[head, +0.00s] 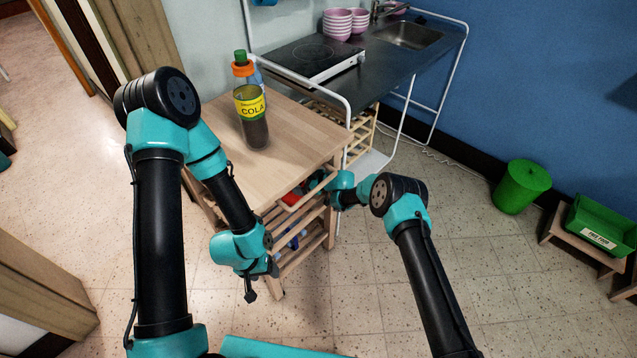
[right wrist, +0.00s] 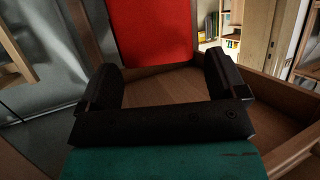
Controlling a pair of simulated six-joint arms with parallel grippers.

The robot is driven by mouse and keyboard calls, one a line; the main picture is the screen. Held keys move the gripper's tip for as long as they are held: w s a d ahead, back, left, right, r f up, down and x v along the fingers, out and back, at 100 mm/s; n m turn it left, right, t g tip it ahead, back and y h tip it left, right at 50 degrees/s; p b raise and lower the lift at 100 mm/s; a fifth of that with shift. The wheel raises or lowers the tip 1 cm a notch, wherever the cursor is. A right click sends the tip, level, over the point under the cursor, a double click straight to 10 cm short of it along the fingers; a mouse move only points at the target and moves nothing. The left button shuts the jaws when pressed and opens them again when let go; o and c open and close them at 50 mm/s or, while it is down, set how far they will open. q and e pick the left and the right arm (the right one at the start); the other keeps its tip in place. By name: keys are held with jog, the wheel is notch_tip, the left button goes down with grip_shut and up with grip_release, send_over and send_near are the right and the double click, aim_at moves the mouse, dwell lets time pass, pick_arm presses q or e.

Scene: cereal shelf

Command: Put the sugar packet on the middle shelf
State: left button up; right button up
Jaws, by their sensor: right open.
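A red packet or box (right wrist: 156,30) stands upright on a wooden shelf of the cart, just beyond my right fingertips. Its label is out of view, so I cannot tell whether it is the sugar packet. A red patch (head: 291,198) also shows under the cart top in the head view. My right gripper (right wrist: 172,85) is open, with only bare wood between its fingers. In the head view it reaches in at the cart's right side, mostly hidden. My left gripper (head: 251,291) hangs in front of the cart, pointing down; its fingers are too small to read.
Blue and white items (head: 293,241) sit on a lower shelf. A kitchen unit (head: 395,65) stands behind. A green bin (head: 521,187) and green crate (head: 602,222) are at right. Floor in front is clear.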

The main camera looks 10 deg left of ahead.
jog(key=v, duration=0.8)
dwell(0.4)
